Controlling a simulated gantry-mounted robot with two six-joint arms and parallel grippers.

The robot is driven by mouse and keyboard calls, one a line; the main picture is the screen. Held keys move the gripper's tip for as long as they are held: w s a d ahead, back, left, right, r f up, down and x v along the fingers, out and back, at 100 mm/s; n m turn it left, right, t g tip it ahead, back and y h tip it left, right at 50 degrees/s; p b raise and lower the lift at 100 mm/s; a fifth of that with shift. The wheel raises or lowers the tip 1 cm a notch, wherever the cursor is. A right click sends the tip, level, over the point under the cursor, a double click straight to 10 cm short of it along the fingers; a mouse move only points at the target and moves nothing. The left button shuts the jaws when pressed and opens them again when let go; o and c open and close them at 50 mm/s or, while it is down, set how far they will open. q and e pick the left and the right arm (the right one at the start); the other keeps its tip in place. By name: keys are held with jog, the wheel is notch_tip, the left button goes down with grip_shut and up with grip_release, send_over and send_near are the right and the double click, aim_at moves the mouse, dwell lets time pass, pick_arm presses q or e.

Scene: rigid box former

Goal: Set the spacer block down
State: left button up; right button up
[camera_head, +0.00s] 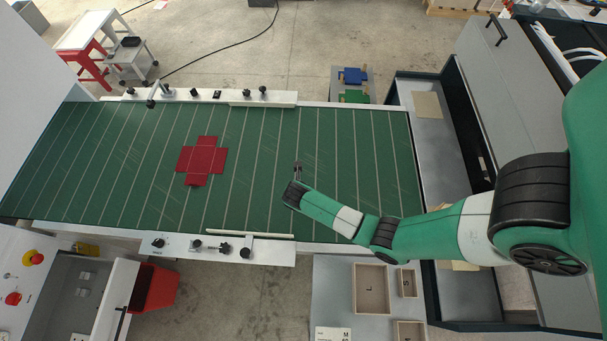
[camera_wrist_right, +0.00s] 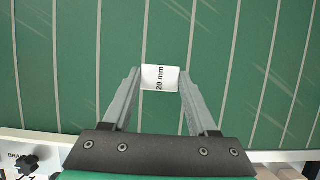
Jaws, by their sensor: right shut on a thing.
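The spacer block (camera_wrist_right: 160,78) is small and white, marked "20 mm". In the right wrist view it sits between the two fingertips of my right gripper (camera_wrist_right: 160,73), which is shut on it. In the head view my right gripper (camera_head: 297,168) is over the green belt (camera_head: 335,150), right of the belt's middle. The block is too small to make out clearly there. I cannot tell whether it touches the belt or hangs just above it. My left gripper is not in view.
A red cross-shaped blank (camera_head: 202,160) lies on the belt to the left. White rails with black knobs, far (camera_head: 215,97) and near (camera_head: 215,250), line the belt. Wooden trays (camera_head: 371,288) stand at the front right. The belt around my right gripper is clear.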

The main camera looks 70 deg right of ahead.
jog(key=shift+s+d+f, duration=0.15)
jog(key=shift+d+f, duration=0.35)
jog(key=shift+f, duration=0.2)
jog(key=shift+s+d+f+b, duration=0.15)
jog(key=shift+f+b, duration=0.2)
jog(key=shift+f, duration=0.6)
jog(key=shift+d+f+b, duration=0.15)
jog(key=shift+f+b, duration=0.2)
jog(key=shift+f, duration=0.6)
jog(key=shift+f, duration=0.1)
jog(key=o, duration=1.4)
jog(key=shift+r, duration=0.3)
jog(key=p+v, duration=0.3)
jog(key=v, duration=0.8)
jog(key=shift+a+r+p, duration=0.25)
jog(key=shift+a+p, duration=0.05)
jog(key=shift+p, duration=0.05)
